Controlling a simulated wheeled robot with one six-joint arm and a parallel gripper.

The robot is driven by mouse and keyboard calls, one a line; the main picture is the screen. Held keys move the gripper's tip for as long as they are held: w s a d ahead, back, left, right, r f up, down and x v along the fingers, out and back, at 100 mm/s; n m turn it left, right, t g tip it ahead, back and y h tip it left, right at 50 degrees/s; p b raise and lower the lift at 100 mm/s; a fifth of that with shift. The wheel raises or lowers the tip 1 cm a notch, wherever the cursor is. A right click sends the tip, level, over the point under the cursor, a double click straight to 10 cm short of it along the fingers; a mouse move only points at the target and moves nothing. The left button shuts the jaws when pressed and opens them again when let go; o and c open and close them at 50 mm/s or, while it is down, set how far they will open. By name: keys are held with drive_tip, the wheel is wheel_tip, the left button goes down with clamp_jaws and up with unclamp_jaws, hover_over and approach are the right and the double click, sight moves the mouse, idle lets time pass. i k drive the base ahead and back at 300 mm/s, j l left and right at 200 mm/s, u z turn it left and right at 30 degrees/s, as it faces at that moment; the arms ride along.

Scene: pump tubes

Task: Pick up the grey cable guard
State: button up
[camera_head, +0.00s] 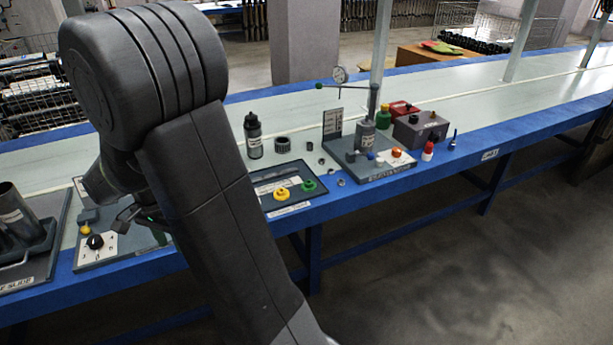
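No part is plainly marked as the grey cable guard, so I cannot tell which one it is. Small grey rings (322,161) lie on the bench between the dark tray and the gauge stand, with a larger dark ribbed ring (283,144) behind them. A grey cylinder (366,134) stands upright on the gauge stand's base. My gripper (128,216) is at the left, low over or beside a grey plate (105,249) with a black knob (95,241) and a yellow knob. My arm partly hides it, and its finger opening is unclear. It is well left of the rings.
The long blue-edged bench (480,100) crosses the view. A dark tray (290,176) holds yellow and green knobs. The gauge stand (372,168) and grey bin (420,130) stand right. Dark tubes (12,205) stand far left. The bench's right side is clearer.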

sight(286, 171)
drive_tip(key=i+j+z, duration=0.1)
drive_tip(key=z, duration=0.3)
drive_tip(key=j+z, duration=0.1)
drive_tip(key=z, duration=0.3)
drive_tip(key=i+j+z, duration=0.1)
drive_tip(key=z, duration=0.3)
drive_tip(key=j+z, duration=0.15)
drive_tip(key=z, duration=0.25)
drive_tip(key=j, duration=0.45)
drive_tip(key=i+j, duration=0.15)
drive_tip(key=j, duration=0.8)
drive_tip(key=i, duration=0.05)
